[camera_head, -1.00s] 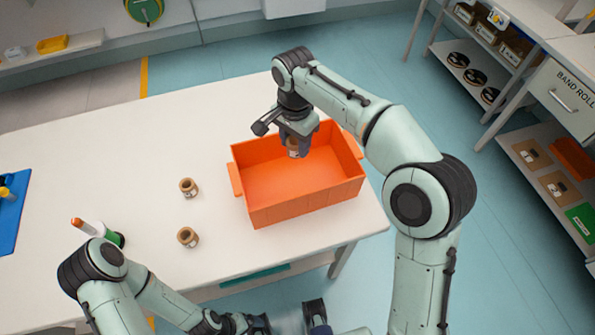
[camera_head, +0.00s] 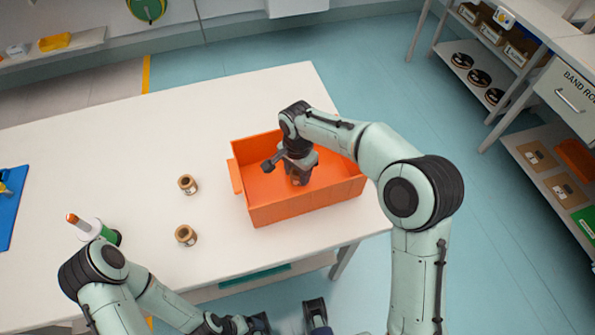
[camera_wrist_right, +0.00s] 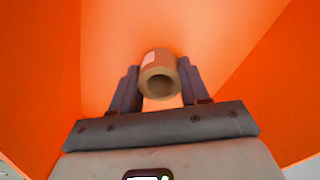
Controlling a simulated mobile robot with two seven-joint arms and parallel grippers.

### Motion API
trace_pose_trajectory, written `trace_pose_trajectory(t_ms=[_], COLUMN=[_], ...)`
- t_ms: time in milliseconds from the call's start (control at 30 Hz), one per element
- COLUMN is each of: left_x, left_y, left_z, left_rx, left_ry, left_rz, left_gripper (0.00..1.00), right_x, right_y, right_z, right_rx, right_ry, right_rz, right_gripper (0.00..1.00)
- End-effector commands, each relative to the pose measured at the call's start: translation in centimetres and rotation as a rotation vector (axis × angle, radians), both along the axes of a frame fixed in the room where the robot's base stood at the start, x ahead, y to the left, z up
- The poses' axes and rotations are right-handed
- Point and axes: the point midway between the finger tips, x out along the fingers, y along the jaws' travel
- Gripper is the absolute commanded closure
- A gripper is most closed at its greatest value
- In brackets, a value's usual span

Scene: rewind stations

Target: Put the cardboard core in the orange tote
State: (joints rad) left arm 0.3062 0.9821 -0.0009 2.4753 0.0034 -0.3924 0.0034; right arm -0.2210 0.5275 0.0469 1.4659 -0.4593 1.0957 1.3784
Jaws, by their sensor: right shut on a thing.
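My right gripper (camera_head: 300,172) is lowered inside the orange tote (camera_head: 300,210), which stands on the right end of the white table. In the right wrist view, the gripper (camera_wrist_right: 158,95) is shut on a cardboard core (camera_wrist_right: 157,72), a brown hollow roll with a pale label, with orange tote walls all around. In the head view the gripper mostly hides the held core. Two more cardboard cores stand on the table left of the tote, one farther (camera_head: 187,184) and one nearer (camera_head: 186,235). My left gripper (camera_head: 290,325) is low at the bottom edge, and its jaw state is unclear.
A green and white spool with an orange tip (camera_head: 95,230) is at the table's left front, close to my left arm. A blue mat (camera_head: 14,215) lies at the far left edge. The white table (camera_head: 120,150) is clear behind the cores. Shelves (camera_head: 560,160) stand at the right.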

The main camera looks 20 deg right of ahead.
Motion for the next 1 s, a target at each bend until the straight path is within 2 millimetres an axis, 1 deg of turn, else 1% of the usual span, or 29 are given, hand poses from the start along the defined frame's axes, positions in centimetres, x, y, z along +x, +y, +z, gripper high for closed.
trace_pose_trajectory(t_ms=[133, 267, 300, 367, 633, 767, 867, 1000], left_x=[0.0, 0.0, 0.1, 0.1, 0.1, 0.0, 0.0, -0.1], left_y=[0.0, 0.0, 0.0, 0.0, 0.0, 0.0, 0.0, 0.0], left_z=[0.0, -0.1, -0.1, -0.1, -0.1, 0.1, 0.3, 0.6], left_rx=[0.000, 0.001, 0.000, 0.000, 0.000, 0.000, 0.000, -0.001], left_ry=[0.000, -0.002, -0.003, -0.003, -0.003, 0.000, 0.002, 0.007], left_rz=[0.000, 0.001, 0.001, 0.001, 0.001, 0.000, -0.001, -0.001], left_gripper=[0.12, 0.12, 0.12, 0.12, 0.12, 0.12, 0.12, 0.12], right_x=[0.0, 0.0, 0.0, 0.0, 0.0, 0.1, 0.1, 0.2], right_y=[0.0, 0.0, 0.0, 0.0, 0.0, 0.0, 0.0, 0.0], right_z=[0.1, -0.3, -0.3, -0.2, -0.2, 0.6, 2.1, 5.2], right_rx=[0.000, 0.000, 0.000, 0.000, 0.000, 0.000, 0.000, 0.000], right_ry=[0.000, 0.000, 0.000, 0.000, 0.000, -0.002, -0.006, -0.007], right_rz=[0.000, 0.000, 0.000, 0.000, 0.000, 0.000, 0.000, -0.001], right_gripper=[0.83, 0.83, 0.48, 0.29, 0.29, 0.29, 0.29, 0.29])
